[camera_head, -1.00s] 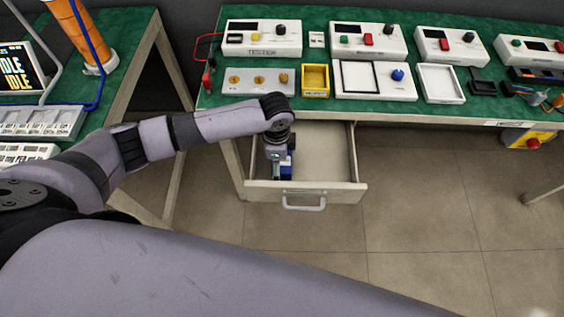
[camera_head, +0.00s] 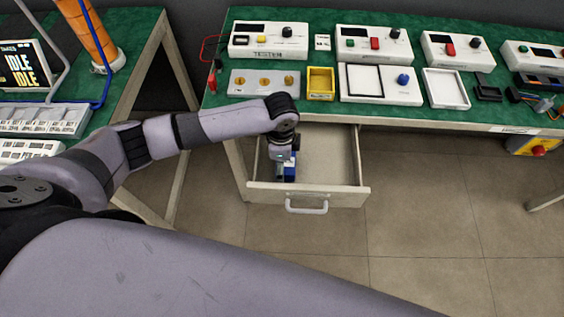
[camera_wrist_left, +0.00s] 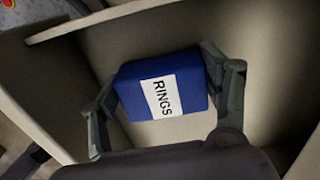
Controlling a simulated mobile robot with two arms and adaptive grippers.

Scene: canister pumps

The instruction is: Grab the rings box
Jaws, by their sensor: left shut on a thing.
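The rings box is a blue box (camera_wrist_left: 194,81) with a white label reading RINGS in the left wrist view. My left gripper (camera_wrist_left: 165,98) has a finger on each side of it and is shut on it. In the head view the blue box (camera_head: 291,172) shows in part below my left gripper (camera_head: 283,172), inside the open drawer (camera_head: 335,190). Whether the box touches the drawer floor cannot be told. My right gripper is not in view.
The drawer walls surround the box, with free room to its right. The green bench top (camera_head: 310,109) above carries a yellow tray (camera_head: 320,84), a white tray (camera_head: 446,88) and several white devices. A second green table stands at the left.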

